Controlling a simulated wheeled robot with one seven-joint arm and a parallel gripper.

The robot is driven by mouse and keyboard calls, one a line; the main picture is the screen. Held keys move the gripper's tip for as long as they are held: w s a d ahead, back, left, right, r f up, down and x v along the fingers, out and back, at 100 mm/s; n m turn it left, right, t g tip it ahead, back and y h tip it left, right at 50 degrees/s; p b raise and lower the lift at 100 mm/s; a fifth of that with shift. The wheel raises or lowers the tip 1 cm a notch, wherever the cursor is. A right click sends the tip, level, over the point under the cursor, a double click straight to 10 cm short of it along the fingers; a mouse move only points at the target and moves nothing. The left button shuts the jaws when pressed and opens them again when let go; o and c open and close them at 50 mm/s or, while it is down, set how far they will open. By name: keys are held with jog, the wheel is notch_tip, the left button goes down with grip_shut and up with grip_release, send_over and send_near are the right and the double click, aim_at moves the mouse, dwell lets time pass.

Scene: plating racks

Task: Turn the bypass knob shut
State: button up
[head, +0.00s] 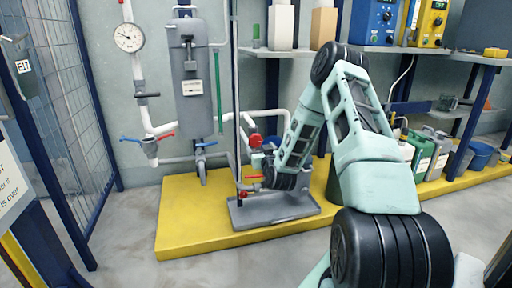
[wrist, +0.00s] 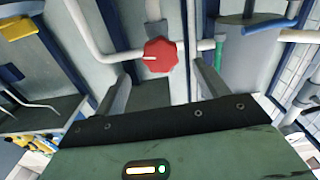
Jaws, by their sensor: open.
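The red octagonal knob (wrist: 160,55) sits on a white pipe in the wrist view, with a small pale mark on its left side. I take it for the bypass knob; it also shows in the head view (head: 255,139), just left of my arm's end. My gripper (wrist: 161,70) is open and empty, its two fingers spread to the left and right of the knob in the picture. I cannot tell whether the fingertips reach around the knob or stop short. In the head view my gripper is mostly hidden by my own wrist.
A grey tank (head: 191,75), a pressure gauge (head: 129,37) and pipes with blue and red levers stand to the left. A grey tray (head: 275,209) lies below on the yellow platform (head: 185,222). Shelves with containers are at the right.

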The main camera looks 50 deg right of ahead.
aim_at(256, 141)
jog(key=b+x, duration=0.2)
jog(key=x, duration=0.4)
jog(key=shift+w+d, duration=0.15)
jog(key=shift+w, duration=0.2)
jog(key=c, duration=1)
